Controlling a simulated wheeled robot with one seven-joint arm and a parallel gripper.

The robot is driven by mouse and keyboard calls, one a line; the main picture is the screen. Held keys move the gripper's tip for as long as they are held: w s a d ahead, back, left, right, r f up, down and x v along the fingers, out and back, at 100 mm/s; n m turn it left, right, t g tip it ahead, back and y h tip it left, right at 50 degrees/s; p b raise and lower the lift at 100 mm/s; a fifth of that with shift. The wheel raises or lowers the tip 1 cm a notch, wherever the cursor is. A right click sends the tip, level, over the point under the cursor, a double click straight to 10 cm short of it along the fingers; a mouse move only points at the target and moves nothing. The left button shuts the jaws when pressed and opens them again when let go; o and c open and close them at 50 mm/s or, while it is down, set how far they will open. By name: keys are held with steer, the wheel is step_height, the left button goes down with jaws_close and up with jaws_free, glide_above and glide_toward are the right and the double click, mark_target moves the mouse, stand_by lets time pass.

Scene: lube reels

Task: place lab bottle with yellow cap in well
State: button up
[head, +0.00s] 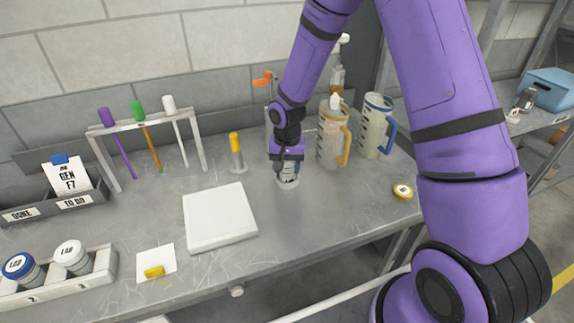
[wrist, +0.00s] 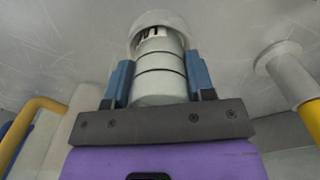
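My gripper (head: 287,160) points down over the bench. In the wrist view its blue fingers (wrist: 160,82) press on both sides of a grey ringed bottle (wrist: 160,72). The bottle's lower end (head: 288,181) is at or just above the bench top; I cannot tell which. Its cap is hidden by the gripper, so its colour does not show. A bottle rack (head: 60,288) at the lower left holds a blue-capped bottle (head: 20,268) and a white-capped bottle (head: 73,254). No empty well is clearly visible. A yellow-rimmed disc (head: 402,191) lies on the bench at right.
A yellow-topped tube (head: 236,152) stands left of my gripper; jugs with yellow (head: 333,135) and blue (head: 375,128) handles stand right. A white slab (head: 219,218) and a card with a yellow block (head: 155,265) lie between gripper and rack. A tool stand (head: 148,126) is behind.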

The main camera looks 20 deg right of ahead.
steer(key=o, duration=0.4)
steer(key=shift+r, duration=0.1)
steer(key=s+d+r+n+t, duration=0.1)
steer(key=s+r, duration=0.2)
steer(key=r, duration=0.8)
steer(key=s+d+r, duration=0.1)
steer(key=s+r, duration=0.1)
steer(key=r, duration=0.9)
steer(key=s+d+r+n+t, duration=0.1)
steer(key=s+r, duration=0.5)
steer(key=s, duration=0.6)
steer(key=s+d+r+n+t, duration=0.2)
steer(key=s+r, duration=0.5)
steer(key=s, duration=0.5)
steer(key=shift+s+d+n+t, duration=0.15)
steer(key=shift+d+n+t, duration=0.15)
steer(key=shift+d+t, duration=0.5)
steer(key=shift+d, duration=0.15)
